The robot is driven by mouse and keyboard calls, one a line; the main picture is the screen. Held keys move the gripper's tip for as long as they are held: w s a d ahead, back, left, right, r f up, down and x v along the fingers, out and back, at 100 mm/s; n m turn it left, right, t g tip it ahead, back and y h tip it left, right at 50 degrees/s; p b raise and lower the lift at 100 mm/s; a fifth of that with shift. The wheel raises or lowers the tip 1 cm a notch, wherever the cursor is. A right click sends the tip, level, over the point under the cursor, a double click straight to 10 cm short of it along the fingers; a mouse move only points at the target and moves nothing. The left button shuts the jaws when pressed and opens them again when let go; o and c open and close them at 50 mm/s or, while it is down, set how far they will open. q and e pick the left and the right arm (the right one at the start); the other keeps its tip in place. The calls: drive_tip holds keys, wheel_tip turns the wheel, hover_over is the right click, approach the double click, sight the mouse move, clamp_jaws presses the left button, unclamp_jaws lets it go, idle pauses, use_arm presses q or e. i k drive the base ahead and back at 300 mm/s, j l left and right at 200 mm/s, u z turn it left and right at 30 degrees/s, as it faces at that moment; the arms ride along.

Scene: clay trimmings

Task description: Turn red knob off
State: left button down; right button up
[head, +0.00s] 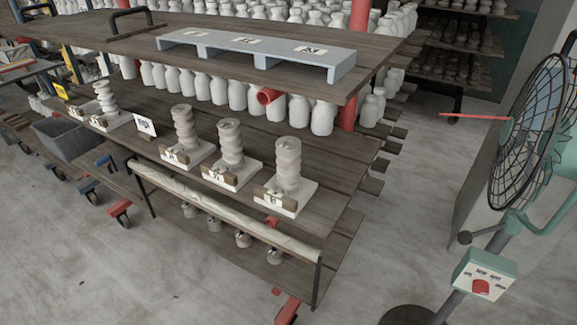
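The red knob (481,287) sits on the front face of a pale green control box (486,272) at the lower right in the head view. The box is on the stand of a large caged fan (525,135) at the right edge. Dark slots or marks lie above the knob. Its pointer position is too small to tell. A thin red strip (478,117) sticks out level to the left from the fan's front. Neither of my grippers is in view.
A wooden rack (330,155) fills the left and middle, with ridged clay stacks (288,165), white bottles (237,95) and a grey-blue stand (258,55). Its shelf planks jut out on the right. A dark round base (413,316) is at the bottom. Bare concrete floor (420,200) lies between rack and fan.

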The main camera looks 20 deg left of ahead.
sight(480, 286)
drive_tip(key=l+z, duration=0.15)
drive_tip(key=z, duration=0.8)
drive_tip(key=i+j, duration=0.05)
